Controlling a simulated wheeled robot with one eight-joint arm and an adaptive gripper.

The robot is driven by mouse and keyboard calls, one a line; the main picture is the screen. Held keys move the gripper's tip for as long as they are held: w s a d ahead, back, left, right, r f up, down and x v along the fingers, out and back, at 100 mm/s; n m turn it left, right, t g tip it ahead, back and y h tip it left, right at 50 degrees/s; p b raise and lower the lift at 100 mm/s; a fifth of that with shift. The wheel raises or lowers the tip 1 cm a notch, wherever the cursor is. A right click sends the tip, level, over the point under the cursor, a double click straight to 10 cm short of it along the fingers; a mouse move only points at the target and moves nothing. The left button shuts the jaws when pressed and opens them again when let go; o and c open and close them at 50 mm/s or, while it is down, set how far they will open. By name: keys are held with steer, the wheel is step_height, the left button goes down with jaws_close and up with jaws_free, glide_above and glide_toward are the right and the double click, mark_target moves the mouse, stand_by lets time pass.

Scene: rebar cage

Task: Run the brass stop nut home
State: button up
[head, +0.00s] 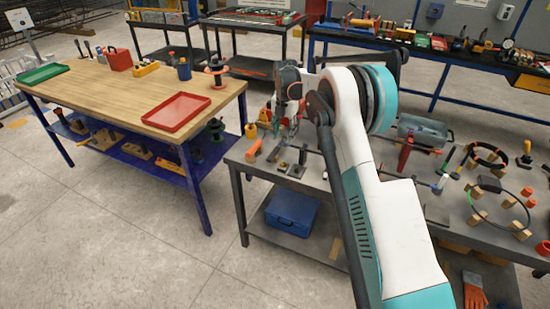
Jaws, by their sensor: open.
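My gripper (277,130) hangs at the end of my arm above the left end of the grey metal bench (236,160). It points down, is small in the head view and partly hidden behind my own wrist, and its jaws are open. I cannot make out a brass stop nut for certain. Small dark blocks and plates (283,166) lie on the bench just below my gripper. My arm hides the middle of the bench, and I cannot tell whether my gripper touches anything.
An orange tool (254,149) lies at the bench's left edge. A grey case (424,130), a red upright tool (405,153) and a cable on wooden blocks (520,222) are to the right. The wooden table (120,99) holds a red tray (176,111). Floor between is clear.

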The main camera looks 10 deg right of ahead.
mark_target(283, 163)
step_height(283, 163, down, 14)
steer(key=b, duration=0.3)
steer(key=shift+r, duration=0.15)
jaws_close()
